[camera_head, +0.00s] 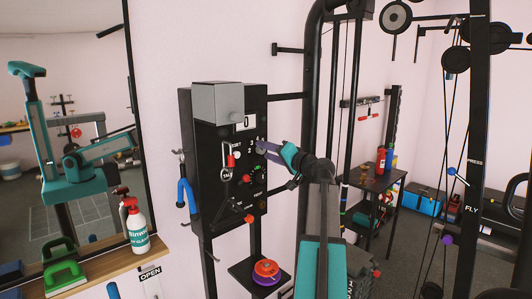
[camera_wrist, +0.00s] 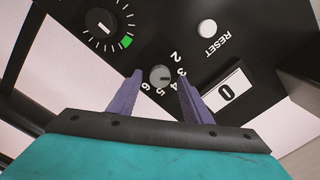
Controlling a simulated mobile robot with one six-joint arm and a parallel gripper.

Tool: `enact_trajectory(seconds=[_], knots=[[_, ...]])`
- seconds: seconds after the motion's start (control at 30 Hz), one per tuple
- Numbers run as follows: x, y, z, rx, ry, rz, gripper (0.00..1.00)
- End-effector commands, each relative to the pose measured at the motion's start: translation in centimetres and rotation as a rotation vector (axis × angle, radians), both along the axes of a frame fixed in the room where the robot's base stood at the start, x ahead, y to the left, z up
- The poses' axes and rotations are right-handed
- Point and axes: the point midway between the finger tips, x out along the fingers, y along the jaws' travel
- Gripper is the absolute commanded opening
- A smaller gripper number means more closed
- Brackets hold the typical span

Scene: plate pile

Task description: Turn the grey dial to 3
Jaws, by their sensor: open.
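The grey dial (camera_wrist: 160,76) is a small round knob on a black panel, with numbers from 2 to 6 printed around part of it. My gripper (camera_wrist: 161,82) is open, with one purple finger on each side of the dial in the wrist view. I cannot tell whether the fingers touch it. The dial's pointer is too small to read. In the head view my gripper (camera_head: 262,147) reaches the right part of the black panel (camera_head: 212,180). There the fingers mostly hide the dial.
A larger black dial (camera_wrist: 101,24) with a green mark, a white reset button (camera_wrist: 207,27) and a counter showing 0 (camera_wrist: 226,92) surround the grey dial. A grey box (camera_head: 217,102) juts from the panel's top.

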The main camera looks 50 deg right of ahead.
Motion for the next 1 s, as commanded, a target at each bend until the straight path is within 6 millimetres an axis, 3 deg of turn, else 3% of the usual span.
enact_trajectory(seconds=[0.27, 0.8, 1.0], knots=[[-2.5, 0.3, -0.2, -0.001, 0.0, -0.002, 0.45], [-10.9, 0.9, -0.2, -0.001, -0.002, -0.002, 0.45], [-12.9, 1.0, -0.1, 0.0, -0.002, -0.001, 0.45]])
